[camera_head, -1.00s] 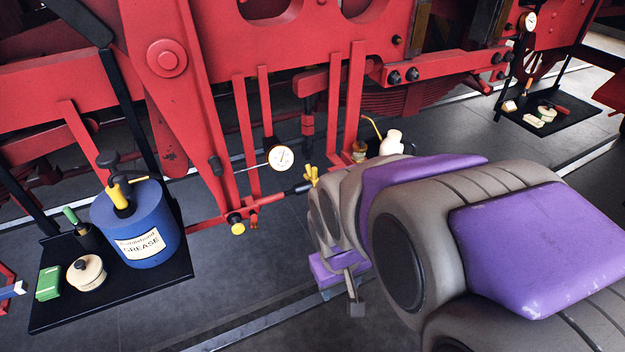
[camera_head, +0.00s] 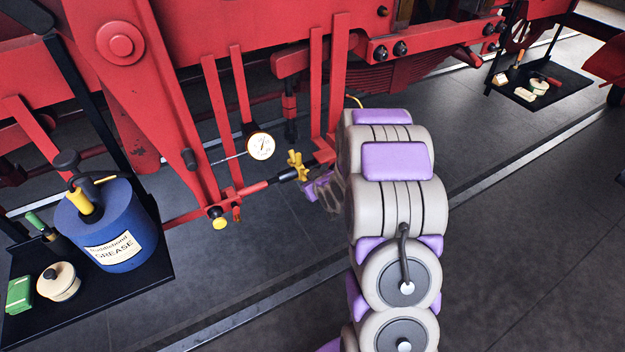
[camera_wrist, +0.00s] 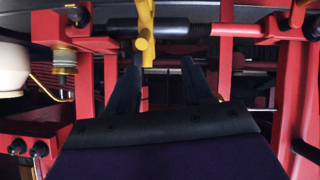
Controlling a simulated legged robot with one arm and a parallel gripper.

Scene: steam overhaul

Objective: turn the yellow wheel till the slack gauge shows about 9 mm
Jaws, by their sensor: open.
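The yellow wheel (camera_head: 298,165) sits on a dark-sleeved red rod low on the red frame. In the wrist view the yellow wheel (camera_wrist: 146,35) shows edge-on, nearer the left finger. My gripper (camera_wrist: 160,66) is open and empty, its two dark fingers pointing at the wheel. The wheel appears just past the fingertips, left of the middle of the gap; I cannot tell if they touch. In the head view my gripper (camera_head: 322,190) is partly hidden by my arm, just right of the wheel. The slack gauge (camera_head: 261,146) is a round white dial; its reading is too small to tell.
Red bars (camera_head: 240,110) stand close around the wheel. A black tray (camera_head: 150,262) at left holds a blue grease drum (camera_head: 112,230), a cream pot (camera_head: 58,282) and a green box (camera_head: 19,294). Another tray (camera_head: 570,82) is at far right. The floor at lower right is clear.

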